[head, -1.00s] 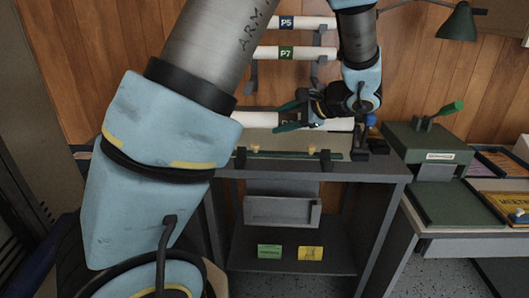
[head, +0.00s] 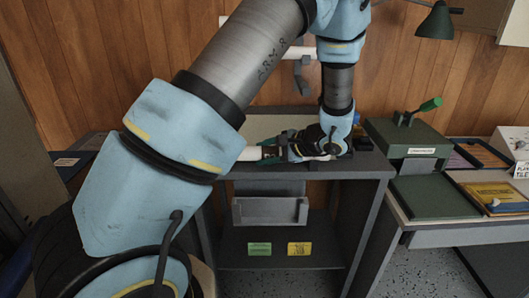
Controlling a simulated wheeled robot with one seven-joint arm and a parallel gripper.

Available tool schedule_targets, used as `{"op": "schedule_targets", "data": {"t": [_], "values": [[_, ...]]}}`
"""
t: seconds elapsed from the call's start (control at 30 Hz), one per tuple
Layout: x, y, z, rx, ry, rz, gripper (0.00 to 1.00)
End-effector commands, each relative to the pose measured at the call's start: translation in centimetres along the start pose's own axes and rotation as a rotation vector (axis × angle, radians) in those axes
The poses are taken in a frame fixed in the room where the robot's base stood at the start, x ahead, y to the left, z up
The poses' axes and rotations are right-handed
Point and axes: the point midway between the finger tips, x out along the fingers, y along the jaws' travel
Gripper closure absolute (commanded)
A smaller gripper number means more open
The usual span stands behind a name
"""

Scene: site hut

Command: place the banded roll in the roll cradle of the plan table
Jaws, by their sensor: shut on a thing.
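The roll is at the front edge of the plan table (head: 375,166). The dark uprights at the table's front edge, which look like the roll cradle, are now hidden behind the roll and my gripper. I cannot tell whether the roll touches them.
A grey trough (head: 270,210) hangs under the table front. Green and yellow cards (head: 299,248) lie on the low shelf. A green press (head: 408,145) stands at the right, beside a desk with folders (head: 495,196). A wall bracket (head: 301,76) is behind. A lamp (head: 435,22) hangs upper right.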

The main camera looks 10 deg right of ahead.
Motion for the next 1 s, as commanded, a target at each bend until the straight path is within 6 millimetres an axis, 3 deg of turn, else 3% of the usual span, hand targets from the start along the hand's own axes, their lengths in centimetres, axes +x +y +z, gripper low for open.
{"op": "schedule_targets", "data": {"t": [0.17,0.2,0.3,0.67,1.0], "values": [[0.2,0.3,-0.2,0.000,0.000,0.000,1.00],[0.1,0.2,-0.1,0.000,0.000,0.000,0.45],[0.1,0.2,-0.1,0.000,0.000,0.000,0.36],[-0.5,0.0,-0.1,0.000,0.002,-0.001,0.36],[-7.1,0.1,-0.2,-0.002,0.006,-0.002,0.36]]}}
